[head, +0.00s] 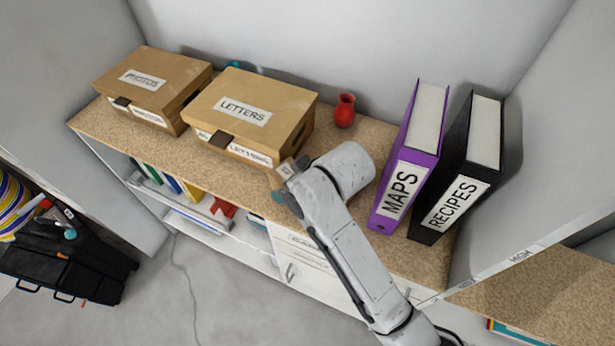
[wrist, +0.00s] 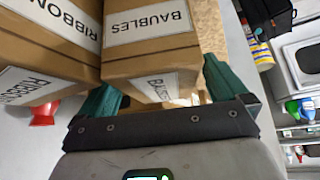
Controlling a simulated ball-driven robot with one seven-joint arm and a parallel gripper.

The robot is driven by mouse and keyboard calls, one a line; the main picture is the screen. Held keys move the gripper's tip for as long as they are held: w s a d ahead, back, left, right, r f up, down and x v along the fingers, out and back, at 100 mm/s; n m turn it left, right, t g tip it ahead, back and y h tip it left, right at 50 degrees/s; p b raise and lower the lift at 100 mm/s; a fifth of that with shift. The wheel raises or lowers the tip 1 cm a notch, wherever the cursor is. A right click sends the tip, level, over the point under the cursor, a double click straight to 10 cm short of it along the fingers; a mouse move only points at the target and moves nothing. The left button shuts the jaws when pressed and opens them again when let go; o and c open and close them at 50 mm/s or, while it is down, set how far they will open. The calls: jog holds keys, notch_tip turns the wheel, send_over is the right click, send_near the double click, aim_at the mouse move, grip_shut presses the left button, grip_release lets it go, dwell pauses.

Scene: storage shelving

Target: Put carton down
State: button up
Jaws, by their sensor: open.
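A small brown carton labelled BAUBLES (wrist: 150,55) fills the middle of the wrist view, with labels on two faces. My gripper (wrist: 160,88) is open, its green fingers on either side of this carton's near part; contact is not clear. In the head view, my gripper (head: 291,179) is low at the counter's front edge, to the right of the LETTERS box. A small brown block, probably the same carton, shows between the fingers (head: 286,169). A second carton labelled RIBBON (wrist: 50,45) stands directly left of it in the wrist view; my arm may hide it in the head view.
The LETTERS box (head: 250,106) and the PHOTOS box (head: 152,80) stand on the speckled counter (head: 180,150). A red vase (head: 344,110) stands near the wall. A purple MAPS binder (head: 408,160) and a black RECIPES binder (head: 455,195) stand upright at the right.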

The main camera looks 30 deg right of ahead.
jog(key=b+v, duration=0.1)
jog(key=v, duration=1.1)
jog(key=shift+r, duration=0.2)
jog(key=shift+s, duration=0.1)
